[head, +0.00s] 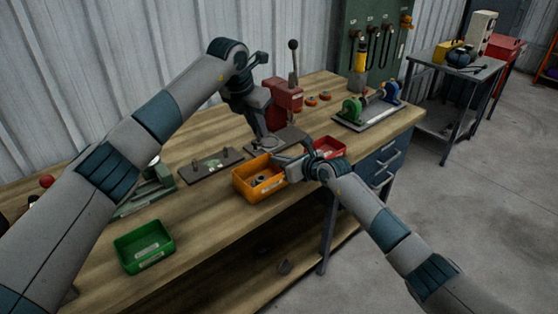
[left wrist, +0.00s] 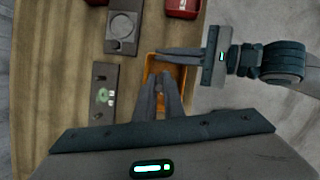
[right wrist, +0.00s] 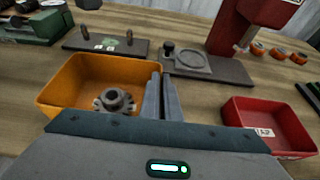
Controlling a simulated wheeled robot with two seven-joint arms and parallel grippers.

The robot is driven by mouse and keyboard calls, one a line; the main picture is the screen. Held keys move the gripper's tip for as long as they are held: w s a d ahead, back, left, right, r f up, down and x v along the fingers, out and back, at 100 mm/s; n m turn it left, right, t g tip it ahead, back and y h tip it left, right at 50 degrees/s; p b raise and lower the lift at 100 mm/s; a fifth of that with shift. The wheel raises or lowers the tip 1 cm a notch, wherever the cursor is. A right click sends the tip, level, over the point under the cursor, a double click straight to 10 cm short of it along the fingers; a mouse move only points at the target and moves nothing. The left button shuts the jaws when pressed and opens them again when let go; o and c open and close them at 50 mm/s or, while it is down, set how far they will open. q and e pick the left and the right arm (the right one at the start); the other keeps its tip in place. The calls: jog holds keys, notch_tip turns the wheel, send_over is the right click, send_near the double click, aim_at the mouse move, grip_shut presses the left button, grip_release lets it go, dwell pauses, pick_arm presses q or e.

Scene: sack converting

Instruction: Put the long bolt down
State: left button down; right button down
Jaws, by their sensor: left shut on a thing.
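My left gripper (head: 268,141) points down above the work bench, over the back of the orange bin (head: 245,190). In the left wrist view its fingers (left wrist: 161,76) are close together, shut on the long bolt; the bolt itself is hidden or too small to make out. My right gripper (head: 283,170) is low at the right side of the orange bin. In the right wrist view its fingers (right wrist: 161,80) lie together in front of the bin's right end, with nothing visible between them. A grey flanged part (right wrist: 115,101) lies in the orange bin.
A dark plate (head: 187,175) with two upright pegs lies left of the bin. A red press (head: 284,95) with a grey base stands behind. A red bin (right wrist: 250,108) is right of the orange one. A green bin (head: 143,240) stands at the front left, with clear wood around it.

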pick_arm(q)
jog(key=shift+f+n+t+y, duration=0.3)
jog(key=shift+f+n+y, duration=0.1)
jog(key=shift+f+n, duration=0.7)
send_near(260, 163)
jog(key=shift+s+d, duration=0.45)
jog(key=shift+s, duration=0.2)
jog(key=shift+s+d, duration=0.45)
jog(key=shift+s, duration=0.25)
jog(key=shift+f, duration=0.15)
jog(key=shift+f, duration=1.75)
jog(key=shift+f, duration=0.2)
jog(key=c, duration=1.9)
grip_release()
jog(key=shift+o, duration=0.2)
